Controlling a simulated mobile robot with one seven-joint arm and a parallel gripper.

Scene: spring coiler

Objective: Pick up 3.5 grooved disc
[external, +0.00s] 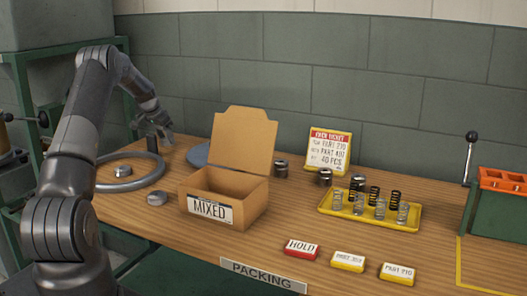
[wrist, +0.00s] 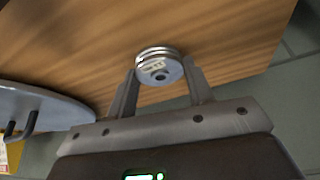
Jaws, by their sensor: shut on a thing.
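The 3.5 grooved disc, a silvery round disc with grooves around its rim and a small mark on its face (wrist: 160,66), sits between my two fingers in the wrist view. My gripper (wrist: 162,82) is shut on it, one finger on each side. In the external view my gripper (external: 155,128) is over the back left of the wooden bench; the disc there is hard to make out. I cannot tell whether the disc touches the bench top or hangs just above it.
A grey ring (external: 100,186) with a small metal disc (external: 122,171) inside it lies at the bench's left. Another metal disc (external: 156,198) lies near the MIXED box (external: 226,188). A blue-grey round plate (external: 197,156) is behind the box. A yellow spring tray (external: 340,212) stands right.

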